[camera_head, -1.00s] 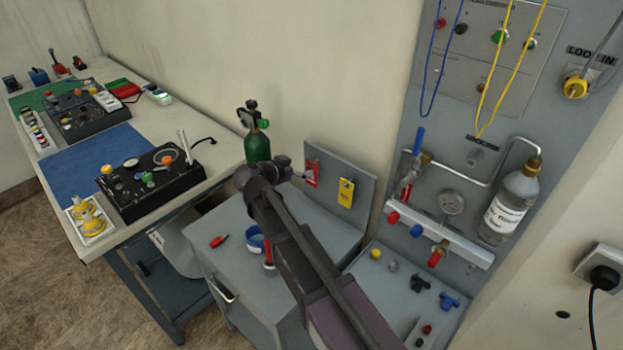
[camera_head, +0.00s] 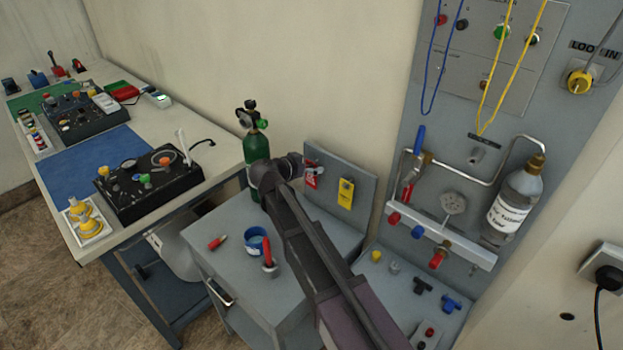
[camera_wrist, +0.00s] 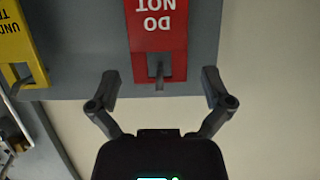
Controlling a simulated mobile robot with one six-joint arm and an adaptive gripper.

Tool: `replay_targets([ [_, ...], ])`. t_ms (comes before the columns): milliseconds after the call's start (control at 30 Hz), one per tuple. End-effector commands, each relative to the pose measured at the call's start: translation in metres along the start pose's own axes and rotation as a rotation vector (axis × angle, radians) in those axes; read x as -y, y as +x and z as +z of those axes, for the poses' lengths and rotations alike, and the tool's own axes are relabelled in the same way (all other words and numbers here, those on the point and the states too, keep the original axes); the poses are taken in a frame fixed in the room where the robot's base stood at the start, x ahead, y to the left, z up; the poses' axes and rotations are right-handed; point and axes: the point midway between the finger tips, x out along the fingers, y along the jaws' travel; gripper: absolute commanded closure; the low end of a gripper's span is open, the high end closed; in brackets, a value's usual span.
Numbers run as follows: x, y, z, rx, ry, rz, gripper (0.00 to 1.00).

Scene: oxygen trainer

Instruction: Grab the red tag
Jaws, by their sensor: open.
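The red tag (camera_wrist: 158,28), lettered "DO NOT", hangs from a peg on the grey upright panel (camera_wrist: 95,85). It also shows in the head view (camera_head: 311,180), partly beside my wrist. In the wrist view its slotted end and peg lie between and just beyond the fingertips of my gripper (camera_wrist: 158,82). The two fingers are spread apart, one on each side, with nothing held. In the head view my gripper (camera_head: 305,163) is at the tag, its fingers small and hard to make out.
A yellow tag (camera_head: 346,193) hangs just right of the red one and shows in the wrist view (camera_wrist: 18,45). A green cylinder (camera_head: 257,147) stands left of my wrist. A blue cup (camera_head: 257,240) and a red-handled item (camera_head: 268,257) sit on the cabinet top.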

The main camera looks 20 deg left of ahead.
Motion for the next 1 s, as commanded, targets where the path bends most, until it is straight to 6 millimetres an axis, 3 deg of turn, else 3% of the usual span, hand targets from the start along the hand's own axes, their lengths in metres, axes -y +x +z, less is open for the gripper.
replay_targets([
  [633, 0.0002, 0.0045, -0.0001, 0.000, -0.001, 0.000, 0.00],
  [833, 0.0003, 0.0043, 0.0000, 0.000, -0.001, -0.001, 0.56],
  [1000, 0.0004, 0.0042, 0.0001, 0.000, -0.001, -0.001, 0.59],
])
